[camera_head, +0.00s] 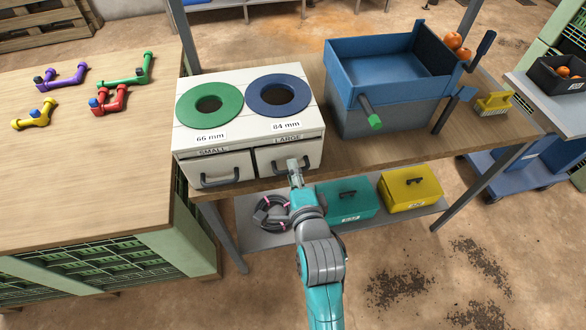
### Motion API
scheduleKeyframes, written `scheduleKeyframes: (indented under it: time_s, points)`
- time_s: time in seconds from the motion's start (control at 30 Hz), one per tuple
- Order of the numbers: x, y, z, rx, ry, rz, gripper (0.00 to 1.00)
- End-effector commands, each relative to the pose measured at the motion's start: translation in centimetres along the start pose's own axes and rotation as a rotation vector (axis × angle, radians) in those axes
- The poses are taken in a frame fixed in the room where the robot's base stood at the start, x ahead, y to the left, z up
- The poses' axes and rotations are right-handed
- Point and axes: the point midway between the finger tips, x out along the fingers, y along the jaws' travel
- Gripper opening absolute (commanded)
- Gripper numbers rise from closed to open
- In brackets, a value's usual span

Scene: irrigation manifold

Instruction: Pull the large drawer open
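The large drawer (267,155) is the right one of two drawers in the front of a white box (228,88). The word LARGE stands above it, and its front looks level with the box face. My gripper (292,164) is right in front of this drawer, at its handle (278,170). The gripper covers part of the handle. I cannot tell whether the fingers are around the handle or only near it, nor whether they are open or shut. The small drawer (212,167) on the left has its own dark handle (219,182).
Green (209,103) and blue (278,95) rings top the box. A blue-grey bin (385,75) with a crank stands to the right. A coiled hose (270,214), a teal case (347,200) and a yellow case (411,188) lie on the lower shelf. A wooden table (85,170) stands left.

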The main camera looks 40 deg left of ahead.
Motion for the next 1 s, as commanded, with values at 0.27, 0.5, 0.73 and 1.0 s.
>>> scheduleKeyframes:
  time_s: [0.27,0.5,0.73,1.0]
  points:
    - [1.6,0.0,0.0,-0.001,0.0,0.001,0.37]
    - [1.6,0.0,0.0,-0.001,0.0,0.001,0.34]
    - [1.6,0.0,0.0,-0.001,0.0,0.001,0.0]
    - [1.5,0.1,0.0,-0.001,0.0,0.001,0.0]
